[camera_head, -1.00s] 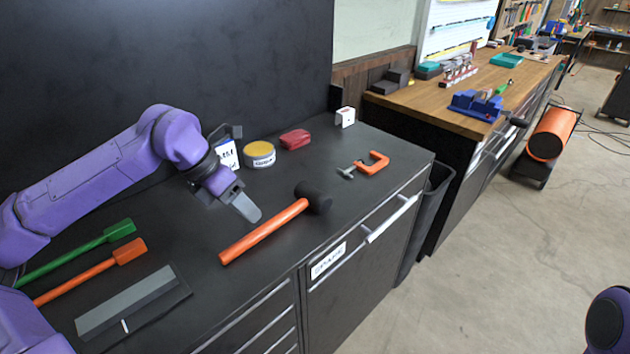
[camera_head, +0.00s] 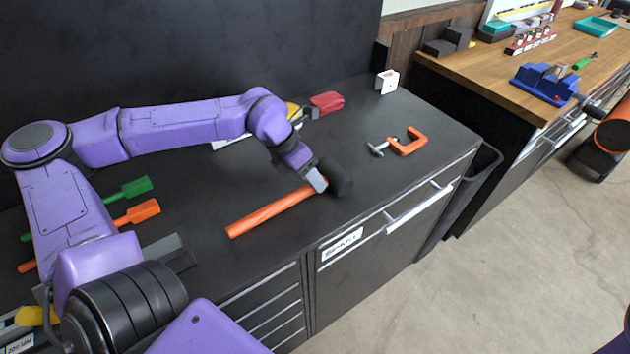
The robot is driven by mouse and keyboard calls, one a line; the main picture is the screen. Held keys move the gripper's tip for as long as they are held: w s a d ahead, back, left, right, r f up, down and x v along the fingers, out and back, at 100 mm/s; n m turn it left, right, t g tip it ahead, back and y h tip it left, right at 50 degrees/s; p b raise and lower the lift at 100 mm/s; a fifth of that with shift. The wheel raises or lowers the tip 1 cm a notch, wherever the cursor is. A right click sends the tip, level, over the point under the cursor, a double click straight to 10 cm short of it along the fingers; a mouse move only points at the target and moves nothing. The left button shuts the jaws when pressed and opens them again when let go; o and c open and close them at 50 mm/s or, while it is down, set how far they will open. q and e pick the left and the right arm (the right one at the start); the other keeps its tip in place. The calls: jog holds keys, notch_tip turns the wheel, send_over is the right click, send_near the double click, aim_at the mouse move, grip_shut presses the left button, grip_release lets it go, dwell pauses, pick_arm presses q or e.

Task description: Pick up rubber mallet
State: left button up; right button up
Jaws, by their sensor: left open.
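The rubber mallet lies on the dark bench top, with an orange handle (camera_head: 268,212) pointing to the lower left and a black head (camera_head: 336,177) at its right end. My left gripper (camera_head: 318,182) is open, pointing down at the handle just beside the head. A grey finger overlaps the handle there; whether it touches cannot be told. The far finger is mostly hidden. My right gripper is not in view.
An orange clamp (camera_head: 408,142), a red object (camera_head: 327,102) and a white block (camera_head: 387,81) lie behind and right of the mallet. Green (camera_head: 128,190) and orange (camera_head: 137,213) handled tools lie left, partly behind my arm. The bench's front edge is close to the mallet.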

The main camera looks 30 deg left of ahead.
pick_arm(q)
jog(key=shift+w+d+f, duration=0.1)
jog(key=shift+d+f, duration=0.15)
jog(key=shift+f, duration=0.3)
jog(key=shift+s+r, duration=0.1)
jog(key=shift+s, duration=0.1)
jog(key=shift+c, duration=0.6)
grip_shut()
jog(key=shift+w, duration=0.1)
